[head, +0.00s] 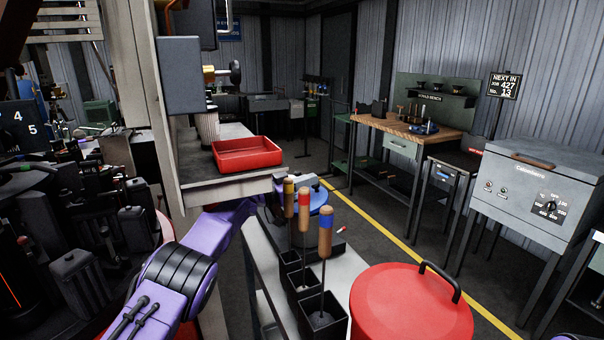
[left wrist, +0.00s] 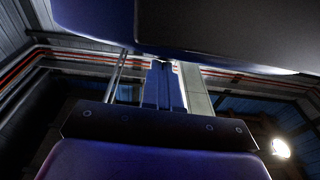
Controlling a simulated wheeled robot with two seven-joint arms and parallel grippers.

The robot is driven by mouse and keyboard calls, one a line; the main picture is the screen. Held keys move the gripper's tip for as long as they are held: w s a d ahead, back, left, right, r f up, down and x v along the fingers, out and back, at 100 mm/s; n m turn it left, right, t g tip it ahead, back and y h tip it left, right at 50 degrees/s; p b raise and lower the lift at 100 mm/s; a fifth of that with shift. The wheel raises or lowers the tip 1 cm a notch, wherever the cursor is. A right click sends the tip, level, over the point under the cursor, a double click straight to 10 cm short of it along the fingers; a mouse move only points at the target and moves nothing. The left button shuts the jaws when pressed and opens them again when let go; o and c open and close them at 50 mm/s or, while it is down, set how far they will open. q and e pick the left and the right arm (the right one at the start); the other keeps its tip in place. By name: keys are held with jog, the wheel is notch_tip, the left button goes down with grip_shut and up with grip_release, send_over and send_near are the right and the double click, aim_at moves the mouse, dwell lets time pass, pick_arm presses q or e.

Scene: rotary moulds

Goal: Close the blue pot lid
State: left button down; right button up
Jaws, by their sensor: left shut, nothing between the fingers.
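The blue pot (head: 320,203) stands on the bench behind the screwdriver-like tools, which partly hide it. My purple left arm reaches in from the left toward it. My left gripper (head: 297,184) is small and partly hidden beside the blue pot in the head view. In the left wrist view the left gripper's fingers (left wrist: 164,85) are together and empty. A large blue and dark surface fills the top of that view, close to the fingertips. It may be the blue lid, but I cannot tell, nor whether they touch. The lid's angle is unclear in the head view. My right gripper is out of view.
A red pot (head: 410,305) with a black handle on its lid stands at the front. Wooden-handled tools (head: 325,235) stand upright in black holders between the pots. A red tray (head: 247,154) sits on the table behind my left arm.

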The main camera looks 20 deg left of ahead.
pick_arm(q)
jog(key=shift+w+d+f, duration=0.1)
jog(key=shift+d+f, duration=0.1)
jog(key=shift+f, duration=0.05)
jog(key=shift+w+d+f, duration=0.3)
jog(key=shift+f, duration=0.25)
